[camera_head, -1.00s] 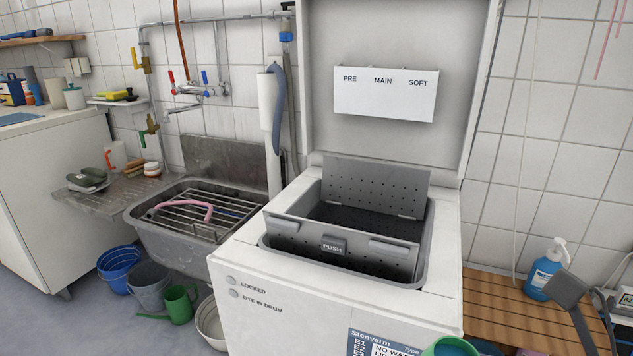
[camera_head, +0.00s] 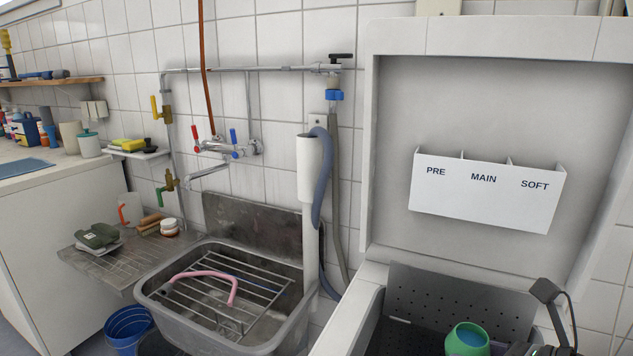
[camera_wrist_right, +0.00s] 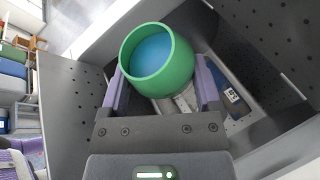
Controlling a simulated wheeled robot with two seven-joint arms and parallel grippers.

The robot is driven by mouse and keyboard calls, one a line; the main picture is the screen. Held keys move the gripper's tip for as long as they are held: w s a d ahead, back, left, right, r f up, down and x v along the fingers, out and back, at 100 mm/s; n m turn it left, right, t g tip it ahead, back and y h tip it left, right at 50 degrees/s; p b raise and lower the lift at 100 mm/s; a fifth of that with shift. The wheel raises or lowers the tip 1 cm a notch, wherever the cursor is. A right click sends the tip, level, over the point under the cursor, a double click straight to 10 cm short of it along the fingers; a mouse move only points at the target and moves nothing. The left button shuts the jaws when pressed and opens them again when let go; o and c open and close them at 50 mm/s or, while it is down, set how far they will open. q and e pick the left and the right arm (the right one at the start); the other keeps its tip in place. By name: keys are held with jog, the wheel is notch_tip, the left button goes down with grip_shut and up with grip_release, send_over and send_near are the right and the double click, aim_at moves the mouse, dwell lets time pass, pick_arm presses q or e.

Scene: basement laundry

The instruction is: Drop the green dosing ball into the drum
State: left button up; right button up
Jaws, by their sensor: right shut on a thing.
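The green dosing ball (camera_head: 467,341) is a round green cup with blue inside. It shows at the bottom edge of the head view, in front of the perforated drum flap (camera_head: 440,300). In the right wrist view the ball (camera_wrist_right: 178,78) sits between the purple-sided fingers of my right gripper (camera_wrist_right: 159,70), which is shut on it. The perforated drum (camera_wrist_right: 265,45) lies open behind and below the ball in that view, with its flaps standing up. The ball looks held over the opening; its exact height is unclear.
The washer's raised lid (camera_head: 480,110) carries a white PRE/MAIN/SOFT tray (camera_head: 485,195). A sink (camera_head: 215,325) with a rack and pink hose stands left of the washer. Inside the drum, a dark blue item with a pale label (camera_wrist_right: 235,100) shows.

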jog(key=shift+w+d+f, duration=0.1)
jog(key=shift+w+f, duration=0.1)
jog(key=shift+f, duration=0.05)
jog(key=shift+f+b, duration=0.3)
jog(key=shift+b, duration=0.05)
pick_arm(q)
jog(key=shift+g, duration=0.4)
jog(key=s+f+b, duration=0.2)
jog(key=f+b, duration=0.1)
jog(key=s+f+b, duration=0.1)
jog(key=shift+a+f, duration=0.2)
jog(key=shift+f, duration=0.15)
pick_arm(e)
notch_tip(320, 180, down, 5)
jog(key=shift+s+f, duration=0.1)
jog(key=shift+s, duration=0.05)
pick_arm(q)
jog(key=shift+w, duration=0.15)
